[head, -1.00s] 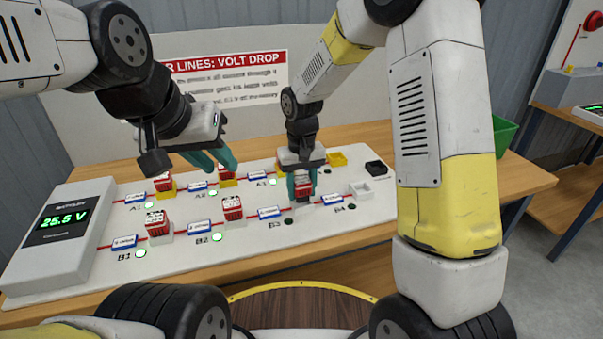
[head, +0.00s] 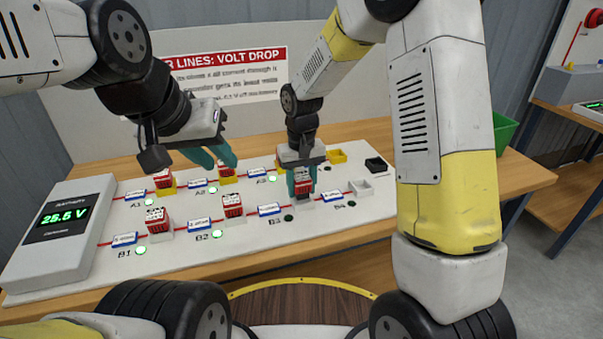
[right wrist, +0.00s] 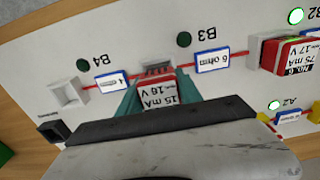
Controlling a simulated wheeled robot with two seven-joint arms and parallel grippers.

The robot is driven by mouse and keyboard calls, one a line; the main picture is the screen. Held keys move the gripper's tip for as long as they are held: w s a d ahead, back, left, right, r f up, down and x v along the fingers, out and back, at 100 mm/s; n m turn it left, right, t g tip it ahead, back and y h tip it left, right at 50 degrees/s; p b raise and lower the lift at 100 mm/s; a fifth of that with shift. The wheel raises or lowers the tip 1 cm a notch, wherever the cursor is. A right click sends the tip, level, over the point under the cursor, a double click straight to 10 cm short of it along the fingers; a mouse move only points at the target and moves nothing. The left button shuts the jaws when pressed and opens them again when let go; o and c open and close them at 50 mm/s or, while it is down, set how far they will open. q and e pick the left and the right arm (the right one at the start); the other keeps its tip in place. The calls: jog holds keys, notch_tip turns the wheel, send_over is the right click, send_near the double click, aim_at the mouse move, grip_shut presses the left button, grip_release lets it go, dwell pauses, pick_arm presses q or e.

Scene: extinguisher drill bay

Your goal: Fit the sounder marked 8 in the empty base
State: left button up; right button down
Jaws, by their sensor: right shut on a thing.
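My right gripper (head: 301,182) is shut on a red sounder (head: 303,187) at the B3 place on the white board. In the right wrist view the sounder (right wrist: 158,94) shows an upside-down label, 15 mA and 18 V; its number is hidden. It is at the B3 base (right wrist: 156,69), whose contacts show beside it; I cannot tell whether it is fully seated. The B3 lamp (head: 288,217) is dark. My left gripper (head: 212,157) is open and empty, raised above the rear row near A2.
Several red sounders stand in other bases, such as B1 (head: 157,220) and B2 (head: 232,206), with green lamps lit. A white holder (head: 360,187) and a yellow one (head: 337,157) are empty. A black box (head: 376,165) sits at the right. The meter (head: 68,217) reads 25.5 V.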

jog(key=shift+f, duration=0.55)
dwell(0.9)
jog(key=c, duration=0.7)
grip_release()
jog(key=shift+s+a+f, duration=0.1)
jog(key=shift+s+a, duration=0.05)
jog(key=shift+c, duration=0.8)
